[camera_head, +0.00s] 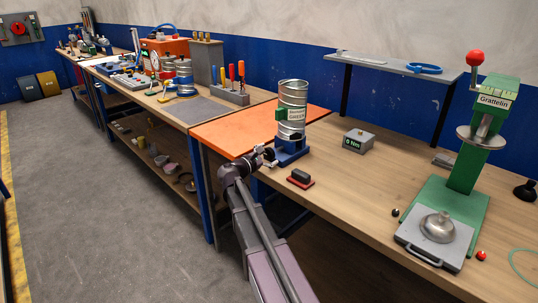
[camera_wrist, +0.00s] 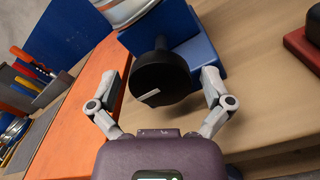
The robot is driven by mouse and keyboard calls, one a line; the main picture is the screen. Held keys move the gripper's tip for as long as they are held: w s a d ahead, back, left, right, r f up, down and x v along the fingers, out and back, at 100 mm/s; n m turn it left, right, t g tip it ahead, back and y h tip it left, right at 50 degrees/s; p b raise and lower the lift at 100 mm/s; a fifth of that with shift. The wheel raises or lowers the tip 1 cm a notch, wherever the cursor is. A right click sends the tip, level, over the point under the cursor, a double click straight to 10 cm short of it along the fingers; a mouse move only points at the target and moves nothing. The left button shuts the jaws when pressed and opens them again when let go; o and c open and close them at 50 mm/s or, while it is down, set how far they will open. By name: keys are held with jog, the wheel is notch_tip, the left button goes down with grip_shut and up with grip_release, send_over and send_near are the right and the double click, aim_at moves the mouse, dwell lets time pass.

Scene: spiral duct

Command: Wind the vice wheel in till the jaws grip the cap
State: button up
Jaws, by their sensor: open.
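The blue vice (camera_head: 291,157) stands on the bench, with a ribbed metal duct (camera_head: 291,98) carrying a green label upright above it. The vice also shows as a blue block (camera_wrist: 204,57) in the wrist view. The vice wheel (camera_wrist: 160,79) is a black disc on a dark shaft, with a short white mark on its face. My gripper (camera_wrist: 160,76) is open, one finger on each side of the wheel, with visible gaps to its rim. In the head view my gripper (camera_head: 262,156) is at the vice's front left. I cannot make out the cap or the jaws' hold on it.
A black block on a red base (camera_head: 300,179) lies right of the vice. A grey box reading "0 Nm" (camera_head: 358,140) stands behind it. A green press (camera_head: 466,165) is farther right. An orange mat (camera_head: 235,135) lies left of the vice.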

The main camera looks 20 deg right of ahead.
jog(key=v, duration=1.2)
jog(key=shift+d, duration=0.1)
dwell(0.4)
jog(key=s+a+f+m+g+y, duration=0.3)
jog(key=s+f+m+y, duration=0.3)
jog(key=s+f, duration=0.2)
jog(key=s+a+f+m+g+y, duration=0.2)
jog(key=s+f+m+y, duration=0.4)
jog(key=s+f, duration=0.25)
jog(key=s+a+f+m+g+y, duration=0.1)
jog(key=s+a+m+y, duration=0.35)
jog(key=a, duration=0.25)
notch_tip(320, 180, up, 14)
jog(key=p, duration=1.4)
jog(key=shift+s+d+n+p, duration=0.3)
jog(key=shift+n+p, duration=0.1)
jog(key=shift+n, duration=0.05)
jog(key=shift+w+f, duration=0.1)
jog(key=shift+f, duration=0.15)
